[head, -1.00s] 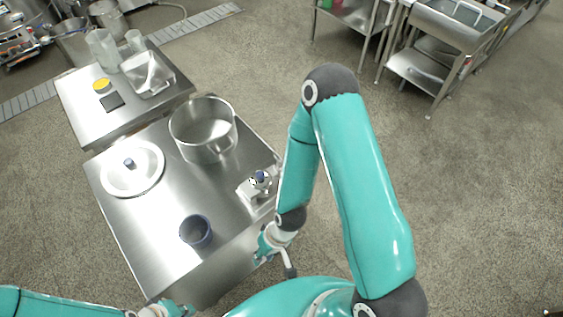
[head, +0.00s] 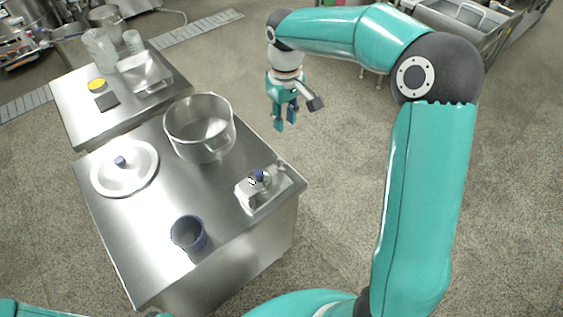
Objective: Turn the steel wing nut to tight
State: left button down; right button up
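A small steel fitting (head: 262,188) with a blue knob on top sits at the right corner of the near steel table. The wing nut is too small to make out for certain; a small metal part (head: 281,168) at the fitting's right end may be it. My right gripper (head: 285,121) hangs fingers down, to the upper right of the fitting and apart from it. Its fingers look spread, with nothing between them. My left arm shows only at the bottom left edge, and its gripper is out of view.
The near steel table (head: 150,225) bears a large open pot (head: 200,138), a round lid (head: 125,185) with a blue knob, and a blue cup (head: 188,234). A second table (head: 75,115) behind holds clear vessels and a tray. Open floor lies right of the near table.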

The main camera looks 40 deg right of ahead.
aim_at(284, 162)
notch_tip(284, 162, down, 16)
jog(key=shift+f+p, duration=0.25)
jog(key=shift+p, duration=0.5)
jog(key=shift+c, duration=0.3)
grip_shut()
